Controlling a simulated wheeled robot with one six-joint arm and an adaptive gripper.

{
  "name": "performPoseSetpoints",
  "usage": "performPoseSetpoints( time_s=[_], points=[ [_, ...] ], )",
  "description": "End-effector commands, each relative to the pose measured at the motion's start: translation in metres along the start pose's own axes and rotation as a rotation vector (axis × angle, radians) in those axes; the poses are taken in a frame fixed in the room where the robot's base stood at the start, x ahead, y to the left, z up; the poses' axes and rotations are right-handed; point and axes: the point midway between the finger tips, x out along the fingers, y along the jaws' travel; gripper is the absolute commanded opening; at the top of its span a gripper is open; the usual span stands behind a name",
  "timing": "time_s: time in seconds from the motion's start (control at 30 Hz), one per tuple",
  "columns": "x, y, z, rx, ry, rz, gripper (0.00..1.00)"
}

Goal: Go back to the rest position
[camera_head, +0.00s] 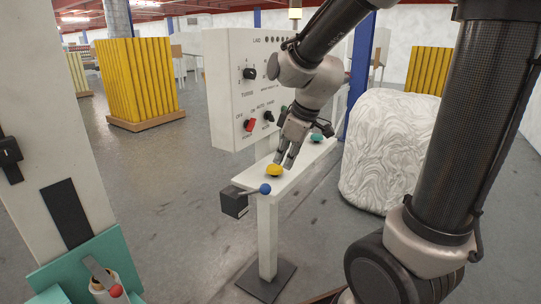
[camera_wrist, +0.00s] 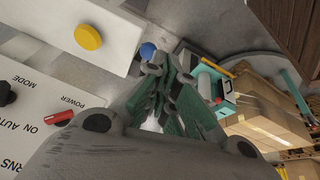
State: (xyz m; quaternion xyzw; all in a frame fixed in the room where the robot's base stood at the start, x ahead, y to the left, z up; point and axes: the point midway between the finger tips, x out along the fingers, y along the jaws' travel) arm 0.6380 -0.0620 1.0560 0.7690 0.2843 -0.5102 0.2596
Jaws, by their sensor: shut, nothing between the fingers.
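My gripper (camera_head: 286,164) is shut and empty. In the head view its fingertips point down at the narrow white shelf of the control stand, just beside the yellow button (camera_head: 274,170). I cannot tell whether they touch anything. In the wrist view my gripper (camera_wrist: 158,72) is in the middle, with the yellow button (camera_wrist: 88,37) at upper left and the blue ball knob (camera_wrist: 147,51) near the fingertips. The control panel (camera_head: 236,80) stands behind my gripper, with a red switch (camera_head: 249,125) and dark knobs.
The blue ball knob (camera_head: 265,189) is on a lever from a black box (camera_head: 234,201). A teal button (camera_head: 317,138) sits farther along the shelf. A wrapped white roll (camera_head: 385,150) stands to the right. A teal-based machine (camera_head: 75,262) is at left. The floor between is clear.

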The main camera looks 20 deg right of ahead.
Motion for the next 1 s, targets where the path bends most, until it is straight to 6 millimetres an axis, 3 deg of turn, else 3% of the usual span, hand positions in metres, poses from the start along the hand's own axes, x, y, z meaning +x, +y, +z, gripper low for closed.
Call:
performPoseSetpoints(
  time_s=[0.27, 0.4, 0.6, 0.8, 1.0],
  points=[
    [0.0, -0.003, 0.004, 0.09, -0.016, -0.013, 0.0],
    [-0.002, -0.02, 0.031, 0.284, -0.114, -0.05, 0.0],
    [-0.054, -0.041, 0.09, 0.586, -0.185, 0.008, 0.0],
    [-0.101, -0.056, 0.137, 0.746, -0.139, 0.107, 0.0],
    [-0.128, -0.058, 0.15, 0.766, -0.04, 0.171, 0.0]
  ],
)
